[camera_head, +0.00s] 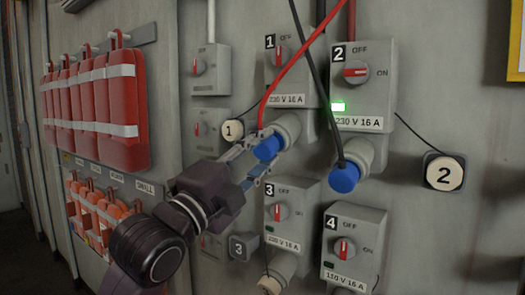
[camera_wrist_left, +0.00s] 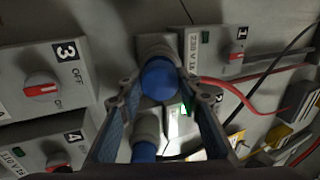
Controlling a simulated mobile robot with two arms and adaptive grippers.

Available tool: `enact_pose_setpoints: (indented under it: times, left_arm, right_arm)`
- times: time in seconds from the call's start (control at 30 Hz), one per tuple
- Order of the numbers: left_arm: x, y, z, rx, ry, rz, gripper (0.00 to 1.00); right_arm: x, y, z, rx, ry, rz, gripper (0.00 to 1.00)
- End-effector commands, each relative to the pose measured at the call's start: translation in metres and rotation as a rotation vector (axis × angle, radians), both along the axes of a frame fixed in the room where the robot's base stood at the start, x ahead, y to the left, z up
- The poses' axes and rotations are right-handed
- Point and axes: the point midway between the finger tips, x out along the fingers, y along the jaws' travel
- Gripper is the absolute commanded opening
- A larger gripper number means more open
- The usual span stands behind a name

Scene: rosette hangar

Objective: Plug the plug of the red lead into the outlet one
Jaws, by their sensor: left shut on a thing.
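The blue plug of the red lead (camera_head: 267,149) is between the fingers of my left gripper (camera_head: 258,158), which is shut on it. In the left wrist view the plug (camera_wrist_left: 158,78) sits between both fingertips. The red lead (camera_head: 300,67) runs from the plug up to the right. Outlet one (camera_head: 290,92) is the grey box marked 1, with its switch upright and its round grey socket (camera_head: 289,125) angled downward. The plug is at the socket's mouth, in line with it; how deep it sits I cannot tell. My right gripper is not in view.
Outlet two (camera_head: 375,95) holds a blue plug (camera_head: 344,178) on a black lead (camera_head: 322,90), close by on the right; its green lamp is lit. Outlets three (camera_head: 300,195) and four (camera_head: 365,225) are below. Cap 1 (camera_head: 232,130) hangs left of the socket.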

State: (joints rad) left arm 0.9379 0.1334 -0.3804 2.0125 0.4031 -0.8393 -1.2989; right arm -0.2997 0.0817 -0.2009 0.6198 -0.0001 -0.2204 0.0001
Motion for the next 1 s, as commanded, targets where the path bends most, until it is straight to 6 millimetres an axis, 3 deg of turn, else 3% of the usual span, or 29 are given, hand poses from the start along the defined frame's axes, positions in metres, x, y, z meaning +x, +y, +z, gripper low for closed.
enact_pose_setpoints:
  times: [0.47,0.5,0.67,1.0]
  left_arm:
    - [0.0071,-0.0057,0.0042,0.0,0.0,-0.001,0.0]
    - [0.0072,-0.0058,0.0039,0.0,-0.001,-0.001,0.34]
    - [0.007,-0.0056,0.0036,0.0,0.0,-0.001,0.52]
    - [0.0055,-0.0039,0.0017,0.0,0.001,0.0,0.53]
  right_arm:
    - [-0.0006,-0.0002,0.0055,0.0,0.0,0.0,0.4]
    - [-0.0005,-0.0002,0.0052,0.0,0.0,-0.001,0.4]
    - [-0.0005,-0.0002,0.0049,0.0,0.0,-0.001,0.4]
    - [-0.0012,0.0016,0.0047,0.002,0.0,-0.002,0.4]
